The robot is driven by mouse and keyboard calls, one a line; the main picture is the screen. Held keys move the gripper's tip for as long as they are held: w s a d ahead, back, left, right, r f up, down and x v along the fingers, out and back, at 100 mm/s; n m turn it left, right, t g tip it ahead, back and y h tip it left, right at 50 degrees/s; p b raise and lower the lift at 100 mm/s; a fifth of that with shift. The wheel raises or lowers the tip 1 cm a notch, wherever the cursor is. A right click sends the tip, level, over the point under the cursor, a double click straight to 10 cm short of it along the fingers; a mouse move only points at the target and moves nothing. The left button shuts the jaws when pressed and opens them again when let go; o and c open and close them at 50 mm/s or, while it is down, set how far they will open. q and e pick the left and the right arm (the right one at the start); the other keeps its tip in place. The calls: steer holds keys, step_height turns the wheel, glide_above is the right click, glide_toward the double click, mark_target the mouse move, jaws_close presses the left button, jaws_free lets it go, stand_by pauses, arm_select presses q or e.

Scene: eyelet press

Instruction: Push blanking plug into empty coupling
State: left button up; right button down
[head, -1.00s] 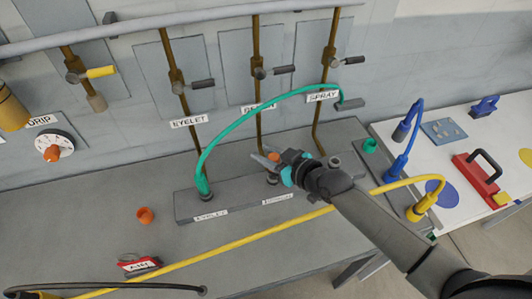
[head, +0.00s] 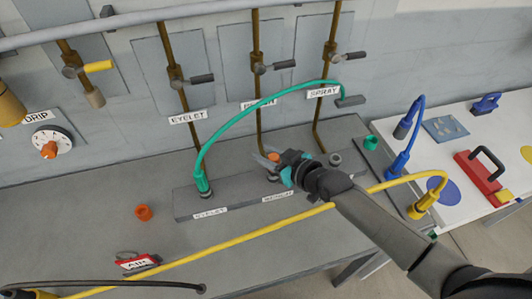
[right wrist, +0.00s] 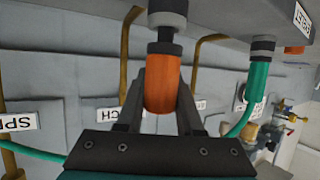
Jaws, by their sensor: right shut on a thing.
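My right gripper (head: 279,165) is shut on an orange blanking plug (right wrist: 162,84), gripped between both fingers in the right wrist view. In the head view the plug's orange top (head: 273,157) shows at the fingertips, over the middle coupling of the grey block (head: 240,199). In the right wrist view the plug is in line with the dark coupling (right wrist: 166,18), with a narrower dark neck between them. I cannot tell how deep it sits. The right-hand coupling (head: 335,159) stands uncovered. My left gripper is not in view.
A green hose (head: 238,118) arches from the EYELET coupling to the right, behind the gripper. A yellow hose (head: 240,238) crosses in front. Brown pipes with valves rise behind.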

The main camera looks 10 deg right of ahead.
steer(key=shift+f+b, duration=0.45)
steer(key=shift+f, duration=0.15)
steer(key=shift+c, duration=2.3)
jaws_free()
steer(key=shift+r, duration=0.1)
step_height(320, 180, up, 5)
steer(key=p, duration=0.5)
steer(key=shift+s, duration=0.1)
